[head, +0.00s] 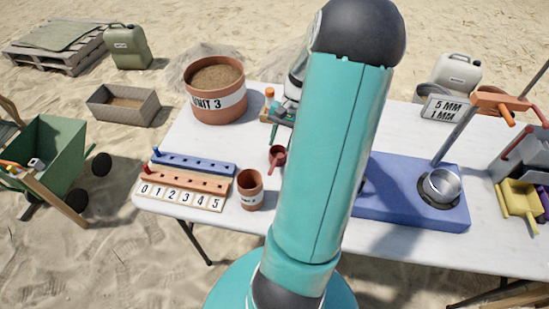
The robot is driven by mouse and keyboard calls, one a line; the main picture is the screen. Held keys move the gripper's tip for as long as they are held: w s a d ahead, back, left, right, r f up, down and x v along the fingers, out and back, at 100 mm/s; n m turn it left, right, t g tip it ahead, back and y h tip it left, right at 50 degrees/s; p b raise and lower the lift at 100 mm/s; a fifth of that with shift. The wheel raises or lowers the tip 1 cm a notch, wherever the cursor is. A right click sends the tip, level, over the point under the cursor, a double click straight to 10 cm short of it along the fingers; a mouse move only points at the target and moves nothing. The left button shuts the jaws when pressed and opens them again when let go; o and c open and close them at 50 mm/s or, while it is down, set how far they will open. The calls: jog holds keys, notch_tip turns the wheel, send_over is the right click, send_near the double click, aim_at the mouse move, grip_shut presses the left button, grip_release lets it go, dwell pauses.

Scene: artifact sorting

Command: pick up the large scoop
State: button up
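A metal cup-shaped scoop (441,186) with a long grey handle stands in a dark round recess on the blue block (395,205), right of my arm. Its handle leans up to the right. A smaller red scoop (278,157) lies near the table's middle, just left of my arm. A yellow scoop-like piece (520,198) sits at the right edge. I cannot tell for sure which is the large scoop; the metal one has the longest handle. My teal upper arm crosses the middle of the view and hides part of the table.
On the white table (335,238) stand a large pot of soil (216,105), a small clay pot (250,203), a numbered peg rack (183,195) and a "5 MM 1 MM" sign (442,109). A green wheelbarrow (50,150) stands left on the sand.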

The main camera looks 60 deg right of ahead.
aim_at(274, 164)
jog(key=x, duration=0.9)
jog(key=shift+f, duration=0.35)
grip_shut()
